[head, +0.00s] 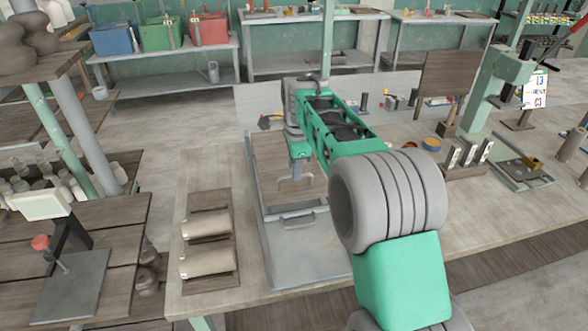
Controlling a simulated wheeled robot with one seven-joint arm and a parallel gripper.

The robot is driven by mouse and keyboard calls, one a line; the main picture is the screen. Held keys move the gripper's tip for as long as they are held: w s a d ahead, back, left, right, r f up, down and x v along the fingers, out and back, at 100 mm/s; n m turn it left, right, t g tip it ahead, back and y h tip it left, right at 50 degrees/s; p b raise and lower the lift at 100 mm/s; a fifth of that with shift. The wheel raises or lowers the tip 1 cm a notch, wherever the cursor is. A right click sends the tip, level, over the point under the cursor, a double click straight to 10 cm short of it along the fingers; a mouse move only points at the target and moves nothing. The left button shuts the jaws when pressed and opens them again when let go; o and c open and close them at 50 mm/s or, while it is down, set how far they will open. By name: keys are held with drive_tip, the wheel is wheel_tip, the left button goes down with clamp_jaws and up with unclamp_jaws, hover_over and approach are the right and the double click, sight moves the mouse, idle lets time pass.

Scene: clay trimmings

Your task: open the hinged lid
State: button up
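A grey metal box (318,258) stands on the workbench in the middle of the head view. A wooden panel (268,160) lies inside its raised grey edges. A grey bar handle (298,221) sits near the front of the panel. I cannot tell which part is the hinged lid, and its hinge is not visible. My gripper (297,190) points down above the wooden panel, just behind the handle. Its two fingers are apart with nothing seen between them. My arm hides the right part of the box.
Two pale rolls (207,225) lie on a wooden rack (209,282) left of the box. A brown upright board (447,88), small tools and a green drill press (497,80) stand to the right. A left table holds a small stand (72,285). Bare bench (190,180) shows left of the box.

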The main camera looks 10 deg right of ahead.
drive_tip(key=shift+w+f, duration=0.2)
drive_tip(key=shift+f, duration=0.8)
clamp_jaws()
idle(0.7)
